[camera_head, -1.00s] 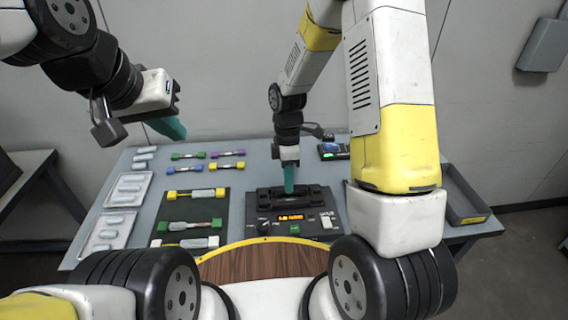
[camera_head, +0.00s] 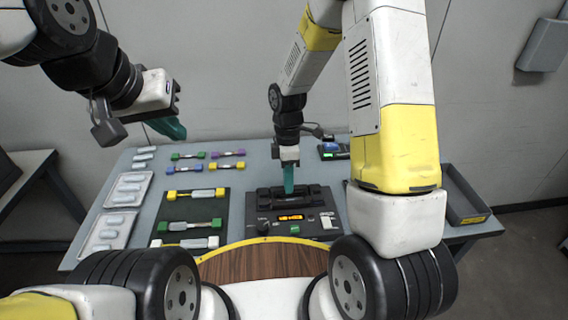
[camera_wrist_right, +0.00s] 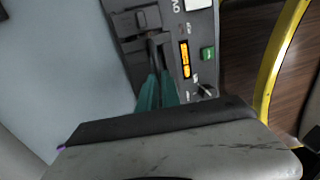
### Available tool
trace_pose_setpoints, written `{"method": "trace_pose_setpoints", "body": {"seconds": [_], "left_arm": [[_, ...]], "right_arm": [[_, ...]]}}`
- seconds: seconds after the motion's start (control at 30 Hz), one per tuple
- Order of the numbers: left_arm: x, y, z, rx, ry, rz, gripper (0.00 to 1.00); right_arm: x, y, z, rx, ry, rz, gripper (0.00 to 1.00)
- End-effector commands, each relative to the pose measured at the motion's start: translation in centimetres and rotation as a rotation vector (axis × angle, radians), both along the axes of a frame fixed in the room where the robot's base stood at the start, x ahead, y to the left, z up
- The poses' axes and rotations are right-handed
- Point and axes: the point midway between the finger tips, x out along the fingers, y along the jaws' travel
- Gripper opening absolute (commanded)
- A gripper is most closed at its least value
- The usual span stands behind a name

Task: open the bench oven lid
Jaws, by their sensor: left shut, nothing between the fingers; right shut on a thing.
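The bench oven (camera_head: 318,226) is a dark box with a lit orange display and a row of controls, at the front middle of the table. Its black lid (camera_head: 312,193) lies along the back of its top. My right gripper (camera_head: 289,190) points down at the lid, its teal fingers shut on it. In the right wrist view the teal fingers (camera_wrist_right: 157,92) are closed around a dark part of the lid (camera_wrist_right: 140,22), beside the orange display. What lies between the fingertips is mostly hidden. My left gripper (camera_head: 175,130) is shut and empty, raised above the table's left back.
A dark mat (camera_head: 170,210) with several coloured-end holders lies left of the oven. More holders (camera_head: 227,166) lie behind it. White trays (camera_head: 92,218) stand at the far left. A small device (camera_head: 333,151) stands behind right, and a grey bin (camera_head: 465,205) is at the right edge.

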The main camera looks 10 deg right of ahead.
Motion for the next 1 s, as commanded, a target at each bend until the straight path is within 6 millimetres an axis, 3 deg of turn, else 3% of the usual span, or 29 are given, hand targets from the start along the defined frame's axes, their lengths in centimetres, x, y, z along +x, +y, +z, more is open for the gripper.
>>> {"method": "trace_pose_setpoints", "body": {"seconds": [0.37,1.0], "left_arm": [[0.0,0.0,0.0,0.0,0.0,0.0,0.0],[0.0,0.0,0.0,0.0,0.0,0.0,0.0]], "right_arm": [[0.4,0.0,0.1,0.001,0.041,-0.002,0.0],[3.0,0.1,0.8,0.003,0.473,-0.001,0.0]]}}
